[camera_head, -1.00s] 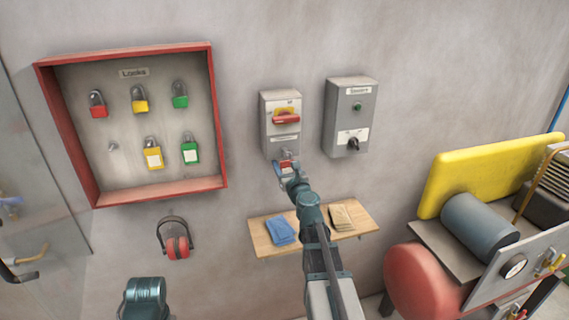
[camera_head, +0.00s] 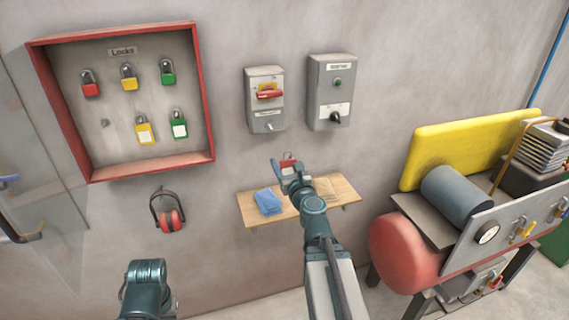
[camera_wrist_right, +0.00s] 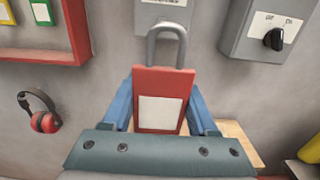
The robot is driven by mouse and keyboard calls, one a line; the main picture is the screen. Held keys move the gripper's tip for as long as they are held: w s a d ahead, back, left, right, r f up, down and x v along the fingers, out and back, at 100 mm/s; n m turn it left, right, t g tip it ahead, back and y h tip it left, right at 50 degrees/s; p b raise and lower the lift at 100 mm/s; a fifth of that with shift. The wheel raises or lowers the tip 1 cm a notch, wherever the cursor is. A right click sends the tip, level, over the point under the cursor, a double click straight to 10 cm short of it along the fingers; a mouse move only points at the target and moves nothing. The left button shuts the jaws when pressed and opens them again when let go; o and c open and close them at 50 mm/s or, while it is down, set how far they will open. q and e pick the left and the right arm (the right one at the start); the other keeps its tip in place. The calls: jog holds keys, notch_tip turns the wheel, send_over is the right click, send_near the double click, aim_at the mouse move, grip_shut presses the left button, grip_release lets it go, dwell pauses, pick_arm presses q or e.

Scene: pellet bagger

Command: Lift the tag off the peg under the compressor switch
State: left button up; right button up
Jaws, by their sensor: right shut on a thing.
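My right gripper (camera_head: 284,170) is shut on a red padlock-shaped tag (camera_wrist_right: 163,83) with a grey shackle and a white label. The wrist view shows the blue fingers on both sides of its body, shackle upward. In the head view the red tag (camera_head: 288,160) is below and apart from the grey switch box with a red handle (camera_head: 267,95). A small peg (camera_head: 269,127) shows at that box's lower edge, with nothing seen hanging on it. I cannot read the switch labels well. Of my left arm only a link shows; its gripper is out of view.
A second grey box with a black knob (camera_head: 331,92) is to the right. A wooden shelf (camera_head: 345,190) with a blue cloth (camera_head: 268,201) lies below. A red lock cabinet (camera_head: 208,110) and ear defenders (camera_head: 167,211) are left. A compressor with red tank (camera_head: 405,245) is right.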

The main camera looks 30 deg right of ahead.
pick_arm(q)
jog(key=shift+r+p, duration=0.5)
jog(key=shift+r, duration=0.05)
pick_arm(e)
jog(key=shift+r, duration=0.55)
pick_arm(q)
jog(key=shift+s, duration=0.15)
pick_arm(e)
jog(key=shift+s, duration=0.15)
